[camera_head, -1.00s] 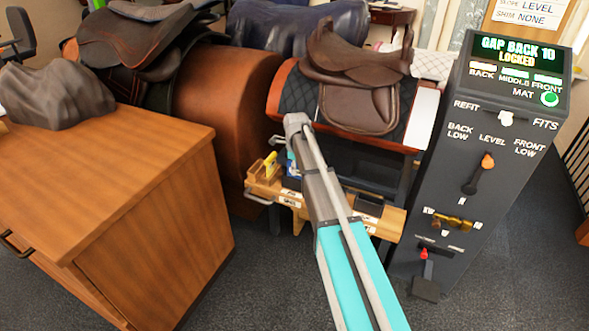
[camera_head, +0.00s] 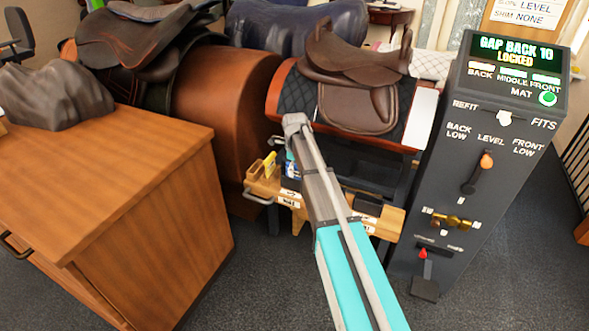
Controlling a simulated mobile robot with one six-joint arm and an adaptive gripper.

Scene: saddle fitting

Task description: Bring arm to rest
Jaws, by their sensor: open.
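My arm (camera_head: 325,205) reaches up from the bottom of the picture, with a turquoise lower link and a grey upper part. Its grey far joint (camera_head: 296,122) appears in front of the saddle stand and just left of the brown saddle flap. I cannot make out any gripper fingers beyond that joint. The brown saddle (camera_head: 357,75) sits on a dark quilted pad (camera_head: 298,95) over the stand. Nothing is seen held by the arm.
A dark control post (camera_head: 470,185) stands close on the right; its screen (camera_head: 515,50) reads "GAP BACK 10 LOCKED". A wooden cabinet (camera_head: 130,200) stands left. Grey carpet shows between.

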